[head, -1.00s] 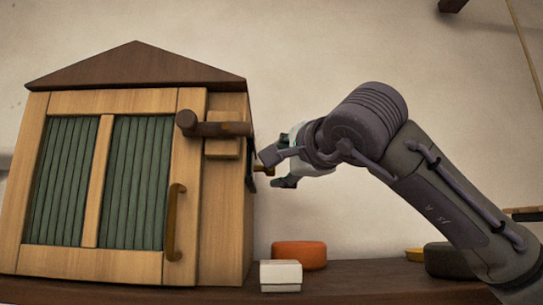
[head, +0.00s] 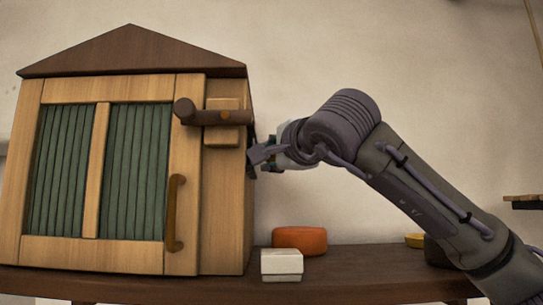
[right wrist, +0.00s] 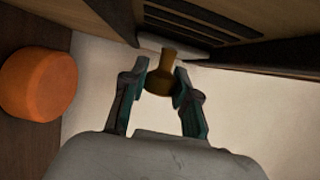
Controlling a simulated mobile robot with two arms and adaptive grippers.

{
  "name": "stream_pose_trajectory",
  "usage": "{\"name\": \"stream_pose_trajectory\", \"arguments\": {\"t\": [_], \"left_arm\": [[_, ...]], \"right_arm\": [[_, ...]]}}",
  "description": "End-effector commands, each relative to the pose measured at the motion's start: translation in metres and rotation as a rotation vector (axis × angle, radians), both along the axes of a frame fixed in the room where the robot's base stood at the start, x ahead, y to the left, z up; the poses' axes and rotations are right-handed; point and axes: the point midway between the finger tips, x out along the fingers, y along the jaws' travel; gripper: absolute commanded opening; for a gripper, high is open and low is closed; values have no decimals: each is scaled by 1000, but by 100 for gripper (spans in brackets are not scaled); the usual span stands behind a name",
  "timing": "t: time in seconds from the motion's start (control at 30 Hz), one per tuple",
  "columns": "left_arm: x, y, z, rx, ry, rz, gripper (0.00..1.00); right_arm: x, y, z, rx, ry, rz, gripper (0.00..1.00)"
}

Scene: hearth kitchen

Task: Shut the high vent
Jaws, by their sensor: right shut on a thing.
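The wooden cabinet (head: 228,220) stands at the left in the head view, with a dark pitched roof. The vent's dark slots (right wrist: 190,22) show high on its side wall in the right wrist view. A brass-coloured knob (right wrist: 160,80) sticks out beside the slots from a pale strip. My right gripper (right wrist: 160,70) is shut on the knob, one finger on each side. In the head view my right gripper (head: 256,158) is at the cabinet's right side, and the knob is hidden there. My left gripper is not in view.
The cabinet front has green slatted panels (head: 138,170), a dark latch bar (head: 205,114) and an upright handle (head: 175,212). An orange round block (head: 300,240) and a white box (head: 282,264) sit on the shelf (head: 360,262) below my right arm. Wall space right of the cabinet is clear.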

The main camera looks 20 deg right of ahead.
Motion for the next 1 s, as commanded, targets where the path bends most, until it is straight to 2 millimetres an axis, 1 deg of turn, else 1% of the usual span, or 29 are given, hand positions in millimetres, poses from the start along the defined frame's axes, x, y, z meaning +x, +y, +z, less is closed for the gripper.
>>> {"name": "stream_pose_trajectory", "arguments": {"t": [0.2, 0.27, 0.37, 0.43, 0.5, 0.6, 0.7, 0.93, 0.97, 1.0], "left_arm": [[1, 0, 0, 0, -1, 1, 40], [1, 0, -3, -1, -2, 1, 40], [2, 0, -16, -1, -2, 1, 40], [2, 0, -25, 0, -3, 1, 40], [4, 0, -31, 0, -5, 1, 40], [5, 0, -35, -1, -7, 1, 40], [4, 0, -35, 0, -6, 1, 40], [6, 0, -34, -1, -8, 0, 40], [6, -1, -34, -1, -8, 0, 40], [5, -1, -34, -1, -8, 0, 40]], "right_arm": [[0, 0, -1, 0, 2, -1, 0], [-2, 1, -2, -1, 1, -1, 0], [-18, 6, -4, -1, -3, 1, 0], [-32, 10, -6, -1, -3, 1, 0], [-45, 13, -5, -1, -2, 0, 0], [-58, 17, -3, -1, 0, 0, 0], [-62, 18, -2, -1, 2, 0, 0], [-62, 19, -2, -4, 6, 2, 0], [-62, 19, -2, -4, 6, 2, 30], [-62, 20, -3, -4, 7, 2, 37]]}}
